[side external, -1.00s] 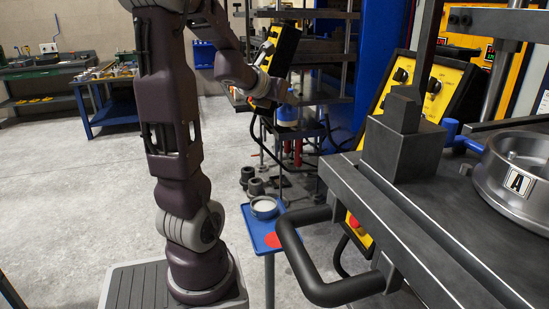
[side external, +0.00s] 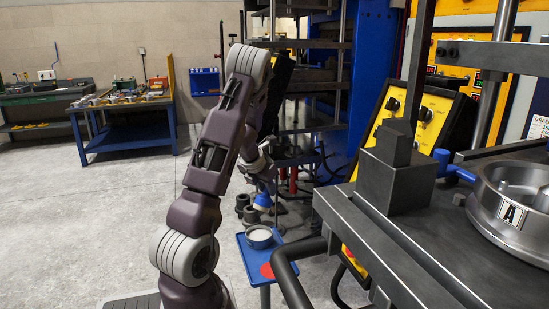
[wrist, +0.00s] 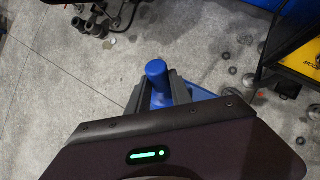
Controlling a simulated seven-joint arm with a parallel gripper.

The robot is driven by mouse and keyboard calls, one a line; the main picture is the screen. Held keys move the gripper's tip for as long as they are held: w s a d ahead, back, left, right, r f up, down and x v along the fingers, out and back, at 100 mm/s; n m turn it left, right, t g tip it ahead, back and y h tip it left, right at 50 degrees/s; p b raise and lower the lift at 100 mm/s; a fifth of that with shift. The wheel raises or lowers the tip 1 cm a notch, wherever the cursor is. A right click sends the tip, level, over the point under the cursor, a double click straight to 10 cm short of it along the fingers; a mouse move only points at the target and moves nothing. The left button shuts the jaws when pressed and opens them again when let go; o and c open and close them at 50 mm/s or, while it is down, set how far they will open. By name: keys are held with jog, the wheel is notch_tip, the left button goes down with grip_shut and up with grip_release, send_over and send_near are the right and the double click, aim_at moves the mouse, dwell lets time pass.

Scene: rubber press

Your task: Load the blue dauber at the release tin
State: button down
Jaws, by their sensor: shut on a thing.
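The blue dauber (side external: 262,201) hangs in my gripper (side external: 264,183), close above the release tin (side external: 259,237). The dauber is slightly tilted, and a pale lower end shows under its blue part. In the wrist view, the blue handle (wrist: 158,82) stands between the two dark fingers of my gripper (wrist: 160,95), which are shut on it. The tin is a round grey-blue dish with pale contents, on the blue stand (side external: 245,257). A gap shows between dauber and tin in the side view. The tin is hidden in the wrist view.
A red disc (side external: 267,271) lies on the stand, near the press's black bar handle (side external: 285,270). The dark press table (side external: 390,235) carries a round metal mould marked A (side external: 515,200) on the right. Dark cylindrical parts (side external: 246,208) sit behind the tin. Open floor lies left.

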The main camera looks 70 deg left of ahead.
aim_at(265, 208)
jog(key=shift+g, duration=0.3)
jog(key=f, duration=0.6)
jog(key=shift+s+a+f, duration=0.1)
jog(key=shift+s+f, duration=0.2)
jog(key=shift+f, duration=0.65)
jog(key=shift+f, duration=0.95)
dwell(0.8)
jog(key=shift+r, duration=3.55)
notch_tip(265, 208, down, 7)
jog(key=shift+f, duration=0.1)
jog(key=shift+r, duration=0.2)
